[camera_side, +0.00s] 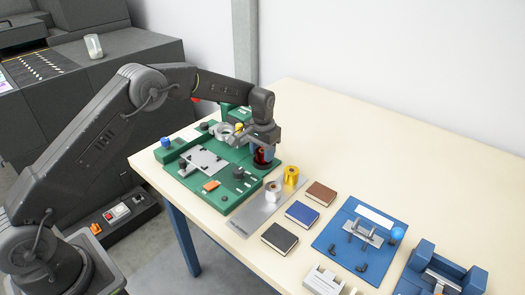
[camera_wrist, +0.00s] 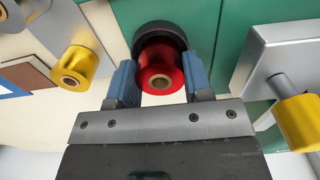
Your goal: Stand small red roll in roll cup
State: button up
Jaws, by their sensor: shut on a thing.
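The small red roll (camera_wrist: 160,78) is upright between the two blue fingers of my gripper (camera_wrist: 162,70) in the wrist view, its hollow core facing the camera. In the side view the red roll (camera_side: 262,158) shows under my gripper (camera_side: 264,148), over the right edge of the green fixture. The black round roll cup (camera_wrist: 158,34) is right behind the roll's far end and lines up with it. The roll's lower end is at or inside the cup's rim; how deep it sits is hidden. My gripper is shut on the roll.
The green fixture (camera_side: 228,199) carries a grey plate, knobs and an orange piece. A silver strip (camera_side: 246,217) in front holds a white roll (camera_side: 272,192) and a gold roll (camera_side: 291,176). Brown, blue and black books and a blue fixture (camera_side: 336,236) lie to the right. The back table is clear.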

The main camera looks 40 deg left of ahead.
aim_at(262, 151)
jog(key=shift+f, duration=0.55)
jog(key=o, duration=0.6)
jog(key=shift+r, duration=5.5)
